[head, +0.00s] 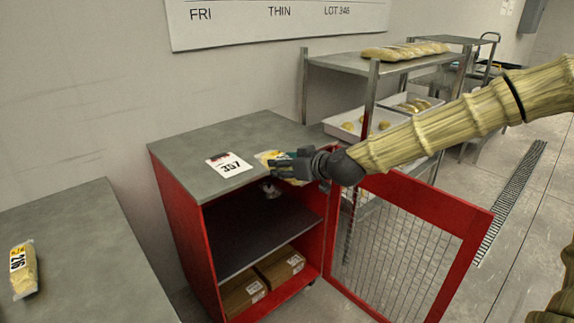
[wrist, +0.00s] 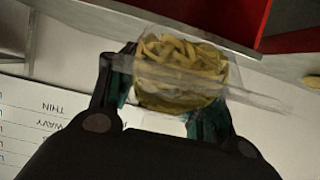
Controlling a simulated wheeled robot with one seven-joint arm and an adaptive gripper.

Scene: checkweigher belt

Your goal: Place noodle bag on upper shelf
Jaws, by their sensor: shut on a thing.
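My gripper (head: 276,166) is shut on a clear noodle bag (head: 266,156) with yellow noodles. In the wrist view the bag (wrist: 180,72) sits between the two teal fingertips (wrist: 168,88). In the head view the gripper hides most of the bag. The gripper is at the front right of the red cabinet's (head: 184,222) grey top; whether the bag touches the top cannot be told. The cabinet is open at the front. Cardboard boxes (head: 280,266) with white labels stand on the level below.
The red mesh door (head: 410,250) stands open at right, below my arm. A white label (head: 229,164) lies on the cabinet top. Another noodle bag (head: 23,268) lies on the left table (head: 90,260). Metal racks with trays (head: 362,122) and bags (head: 404,51) stand behind.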

